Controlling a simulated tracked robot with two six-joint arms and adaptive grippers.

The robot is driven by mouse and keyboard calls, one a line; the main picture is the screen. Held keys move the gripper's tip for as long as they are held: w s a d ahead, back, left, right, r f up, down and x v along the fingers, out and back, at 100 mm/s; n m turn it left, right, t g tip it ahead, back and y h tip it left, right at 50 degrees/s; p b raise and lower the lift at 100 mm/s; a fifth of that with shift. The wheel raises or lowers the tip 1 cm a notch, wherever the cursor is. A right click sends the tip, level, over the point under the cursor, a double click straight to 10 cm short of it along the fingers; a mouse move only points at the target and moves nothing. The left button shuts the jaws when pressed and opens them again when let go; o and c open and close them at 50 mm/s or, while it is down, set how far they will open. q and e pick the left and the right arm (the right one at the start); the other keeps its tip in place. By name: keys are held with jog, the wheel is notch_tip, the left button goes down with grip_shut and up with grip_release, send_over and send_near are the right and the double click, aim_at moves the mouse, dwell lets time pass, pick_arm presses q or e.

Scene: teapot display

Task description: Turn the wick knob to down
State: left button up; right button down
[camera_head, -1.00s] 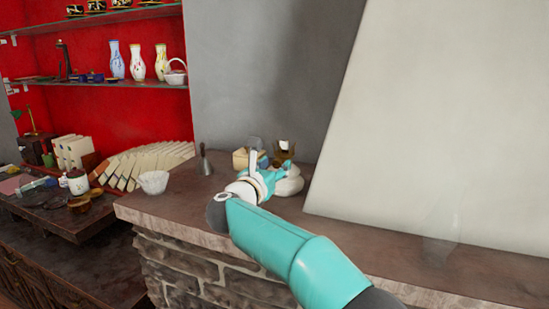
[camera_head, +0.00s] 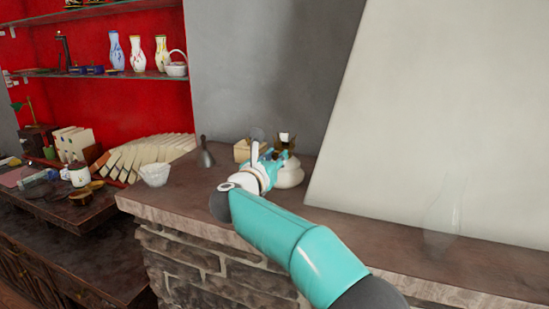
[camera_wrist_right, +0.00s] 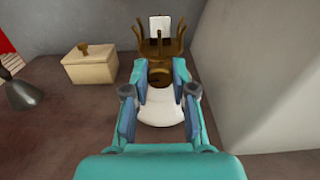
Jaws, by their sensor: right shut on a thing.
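An oil lamp (camera_head: 288,174) with a round white base and a brass burner stands on the stone ledge. In the right wrist view its white base (camera_wrist_right: 162,108) shows between my fingers, with the brass burner (camera_wrist_right: 160,72) and its prongs above, around a white upright piece. My right gripper (camera_head: 270,155) reaches the lamp from the front left; in the right wrist view the gripper (camera_wrist_right: 158,80) has its fingertips closed in at the burner's near side, where the wick knob would be. The knob itself is hidden or too small to make out. My left gripper is in neither view.
A cream lidded box (camera_wrist_right: 90,66) and a grey bell (camera_head: 206,153) stand left of the lamp. A white fluted bowl (camera_head: 155,174) is near the ledge's left end. A clear glass chimney (camera_head: 442,215) stands on the right. A slanted pale wall (camera_head: 430,120) rises behind.

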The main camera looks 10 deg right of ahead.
jog(key=shift+n, duration=0.3)
jog(key=n, duration=0.3)
jog(key=shift+r+p, duration=0.1)
jog(key=shift+p, duration=0.2)
jog(key=shift+n+p, duration=0.3)
jog(key=shift+n, duration=1.2)
jog(key=c, duration=1)
grip_release()
jog(key=shift+o, duration=0.2)
jog(key=v, duration=1.2)
jog(key=shift+w, duration=0.1)
